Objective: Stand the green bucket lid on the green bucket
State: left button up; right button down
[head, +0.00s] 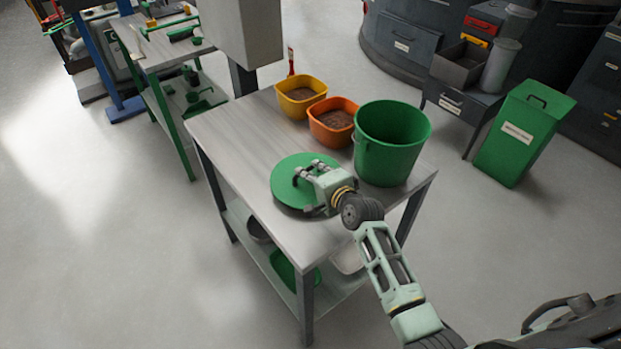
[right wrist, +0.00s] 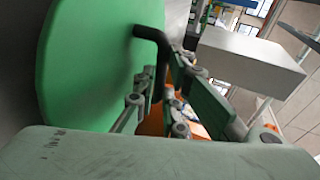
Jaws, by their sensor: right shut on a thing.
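The green bucket (head: 392,152) stands upright and open on the table, near its right corner. The round green bucket lid (head: 287,196) is at the table's front left part, with its dark handle facing up. My right gripper (head: 303,175) is shut on the lid's handle. In the right wrist view the lid (right wrist: 85,60) fills the left side, and its black bent handle (right wrist: 152,38) runs between the fingers (right wrist: 155,95). I cannot tell whether the lid touches the table top. My left gripper is not in view.
On the table (head: 240,135), a yellow tub (head: 300,107) and an orange tub (head: 322,133) with brown contents stand behind the lid, left of the bucket. A grey box-shaped body (head: 245,35) on a post rises at the table's back. A green bin (head: 515,140) stands on the floor at right.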

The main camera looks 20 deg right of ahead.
notch_tip(320, 180, up, 8)
jog(key=s+r+n+g+y+b, duration=0.1)
jog(key=s+r+n+g+y, duration=0.2)
jog(key=s, duration=0.9)
jog(key=s+a+r+n+g+y+b, duration=0.1)
jog(key=s+r+n+y, duration=0.3)
jog(key=s, duration=0.9)
jog(key=shift+a+n+g+y+b, duration=0.2)
jog(key=shift+n+g+y+b, duration=0.45)
jog(key=shift+n+g+y, duration=0.25)
jog(key=shift+r, duration=0.15)
